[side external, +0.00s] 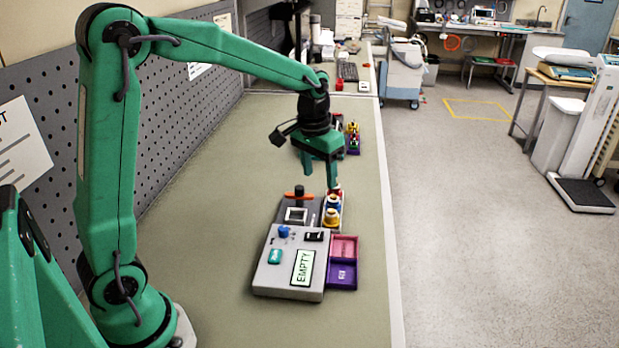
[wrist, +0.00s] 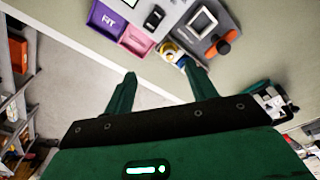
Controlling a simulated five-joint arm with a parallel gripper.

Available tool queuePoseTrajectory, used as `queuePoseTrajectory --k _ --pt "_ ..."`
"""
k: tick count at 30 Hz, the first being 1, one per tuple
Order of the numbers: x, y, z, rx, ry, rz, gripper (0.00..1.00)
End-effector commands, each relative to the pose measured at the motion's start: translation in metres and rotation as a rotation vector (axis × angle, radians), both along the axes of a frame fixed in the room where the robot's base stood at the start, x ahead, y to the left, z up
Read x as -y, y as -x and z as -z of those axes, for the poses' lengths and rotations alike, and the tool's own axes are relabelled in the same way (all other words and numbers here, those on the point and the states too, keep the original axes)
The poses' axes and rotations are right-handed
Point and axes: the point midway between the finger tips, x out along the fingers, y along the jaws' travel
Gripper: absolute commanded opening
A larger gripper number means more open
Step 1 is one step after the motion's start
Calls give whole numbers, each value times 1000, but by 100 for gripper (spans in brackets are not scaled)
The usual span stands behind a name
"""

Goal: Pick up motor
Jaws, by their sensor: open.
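My gripper (side external: 321,178) is open and empty, above the far end of the grey pump unit (side external: 272,278). In the wrist view the two green fingers of my gripper (wrist: 160,70) stand apart with nothing between them. In the wrist view a yellow and white round part (wrist: 170,50) lies just beyond the fingertips. I cannot tell which of these parts is the motor.
A pink bin (side external: 344,247) and a purple bin (side external: 342,275) adjoin the unit's right side. A black and orange knob (side external: 299,193) stands at its far end. Another group of parts (side external: 352,138) sits farther back. The green bench top (side external: 190,250) is clear to the left.

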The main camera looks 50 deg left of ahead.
Motion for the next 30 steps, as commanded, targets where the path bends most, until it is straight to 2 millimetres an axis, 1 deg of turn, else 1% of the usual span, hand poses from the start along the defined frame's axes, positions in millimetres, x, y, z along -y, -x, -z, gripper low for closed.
queuePoseTrajectory --k 1,6,12,16,25,30 --pt "-3 -8 10 -18 2 -6 56" --pt "-11 -32 38 -65 7 -22 56" --pt "-18 -51 67 -106 12 -35 56" --pt "-20 -56 77 -119 13 -39 56" --pt "-21 -58 83 -124 14 -41 56" --pt "-21 -58 95 -125 14 -40 56"
